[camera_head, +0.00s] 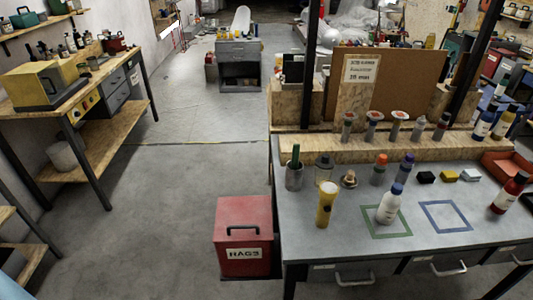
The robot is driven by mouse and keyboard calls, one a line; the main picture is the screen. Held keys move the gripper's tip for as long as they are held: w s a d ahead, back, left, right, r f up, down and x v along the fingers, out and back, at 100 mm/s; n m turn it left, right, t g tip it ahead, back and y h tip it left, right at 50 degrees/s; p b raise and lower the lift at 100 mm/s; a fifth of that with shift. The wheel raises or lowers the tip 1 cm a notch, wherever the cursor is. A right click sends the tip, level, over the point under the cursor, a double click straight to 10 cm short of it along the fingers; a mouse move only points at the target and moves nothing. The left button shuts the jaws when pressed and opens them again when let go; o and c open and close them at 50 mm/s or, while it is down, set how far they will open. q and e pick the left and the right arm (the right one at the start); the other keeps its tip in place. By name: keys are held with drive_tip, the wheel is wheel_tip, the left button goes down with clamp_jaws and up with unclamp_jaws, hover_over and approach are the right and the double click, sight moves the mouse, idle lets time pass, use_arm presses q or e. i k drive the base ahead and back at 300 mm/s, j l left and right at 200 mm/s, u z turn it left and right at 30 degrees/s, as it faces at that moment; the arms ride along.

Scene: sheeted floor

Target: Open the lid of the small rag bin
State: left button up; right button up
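The small rag bin (243,242) is a red box on the floor, just left of the grey workbench. A white label that seems to read "RAGS" and a dark handle are on its front side. Its lid (243,211) is the flat red top and looks shut. Neither of my grippers shows in the head view.
The grey workbench (330,234) stands close on the bin's right, with a yellow flashlight (326,205), a white bottle (389,206) and several other items on it. A wooden bench (82,94) stands at the left. The floor (165,215) left of the bin is clear.

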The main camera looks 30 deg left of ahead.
sight(242, 219)
drive_tip(key=k+u, duration=0.1)
drive_tip(key=u, duration=0.95)
